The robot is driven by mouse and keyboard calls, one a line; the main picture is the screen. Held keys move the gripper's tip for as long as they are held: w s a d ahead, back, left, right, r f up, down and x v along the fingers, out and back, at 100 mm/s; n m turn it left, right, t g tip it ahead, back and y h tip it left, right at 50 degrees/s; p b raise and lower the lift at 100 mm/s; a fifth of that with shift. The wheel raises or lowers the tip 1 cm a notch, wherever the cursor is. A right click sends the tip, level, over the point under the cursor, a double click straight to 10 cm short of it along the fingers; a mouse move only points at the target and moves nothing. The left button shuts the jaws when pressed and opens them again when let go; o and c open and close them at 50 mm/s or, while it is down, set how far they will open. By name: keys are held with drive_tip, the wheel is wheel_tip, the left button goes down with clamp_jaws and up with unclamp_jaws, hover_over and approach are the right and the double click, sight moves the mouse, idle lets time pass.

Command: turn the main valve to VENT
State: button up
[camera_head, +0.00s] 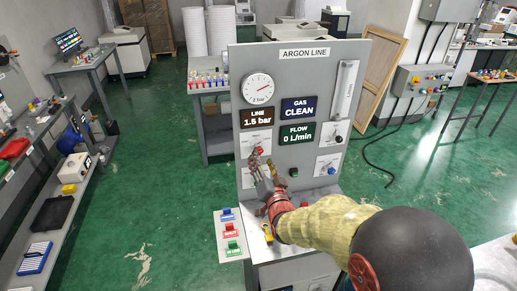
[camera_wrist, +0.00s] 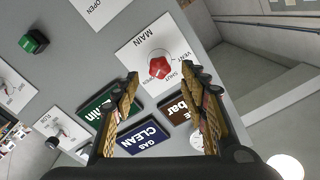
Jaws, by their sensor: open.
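The main valve is a red knob (camera_head: 259,151) on a white plate at the left of the grey ARGON LINE panel (camera_head: 311,80). In the wrist view the knob (camera_wrist: 159,68) shows clearly on its plate, marked MAIN, VENT, SHUT and OPEN. I cannot tell which mark it points to. My gripper (camera_head: 262,175) is in front of the panel, just below the knob in the head view. In the wrist view my gripper (camera_wrist: 160,75) has its fingers spread, with the knob between the tips in the picture. Nothing is held, and contact is not visible.
Displays read LINE 1.5 bar (camera_head: 256,117), GAS CLEAN (camera_head: 299,107) and FLOW 0 L/min (camera_head: 297,134). A round gauge (camera_head: 258,88) is above. A black knob (camera_head: 338,139), a blue knob (camera_head: 331,171) and a green button (camera_head: 293,172) are on the panel. Coloured switches (camera_head: 229,230) stand lower left.

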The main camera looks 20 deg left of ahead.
sight(259, 152)
drive_tip(key=x, duration=0.6)
drive_tip(key=shift+w+a, duration=0.1)
drive_tip(key=shift+w, duration=0.25)
drive_tip(key=shift+c, duration=0.7)
clamp_jaws()
